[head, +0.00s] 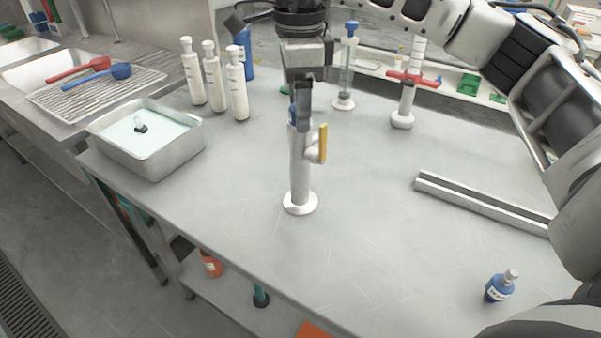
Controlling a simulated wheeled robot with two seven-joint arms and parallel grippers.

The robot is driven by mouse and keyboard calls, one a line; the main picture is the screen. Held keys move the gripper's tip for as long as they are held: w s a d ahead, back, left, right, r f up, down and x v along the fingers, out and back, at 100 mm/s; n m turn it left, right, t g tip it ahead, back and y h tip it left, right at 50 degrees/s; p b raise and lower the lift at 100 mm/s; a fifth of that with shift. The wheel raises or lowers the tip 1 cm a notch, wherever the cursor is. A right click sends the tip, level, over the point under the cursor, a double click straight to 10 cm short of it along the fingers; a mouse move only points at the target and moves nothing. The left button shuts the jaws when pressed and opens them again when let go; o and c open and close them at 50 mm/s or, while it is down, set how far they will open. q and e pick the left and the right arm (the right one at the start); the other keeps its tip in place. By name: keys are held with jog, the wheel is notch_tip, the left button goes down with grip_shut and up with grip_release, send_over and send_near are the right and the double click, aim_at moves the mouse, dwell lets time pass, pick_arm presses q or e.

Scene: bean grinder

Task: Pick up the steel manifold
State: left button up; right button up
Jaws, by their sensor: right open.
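The steel manifold appears to be the upright grey post (299,178) with a round white base, a side port and a yellow lever on its right. It stands on the middle of the steel table. My right gripper (303,112) points down from above at the top of this post, with its fingers seen nearly edge-on. The fingers overlap the post's top in the picture, and I cannot tell whether they touch it. The gripper is open and hides part of the post's top. My left gripper is not in view.
A metal tray (158,164) with pale liquid and three white bottles (213,82) stand left. A red-handled post (404,105) and a blue-topped glass column (345,70) stand behind. A steel channel (480,202) and a blue bottle (499,287) lie right. The front middle is clear.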

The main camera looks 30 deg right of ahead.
jog(key=shift+f, duration=1.6)
grip_shut()
jog(key=shift+r, duration=0.1)
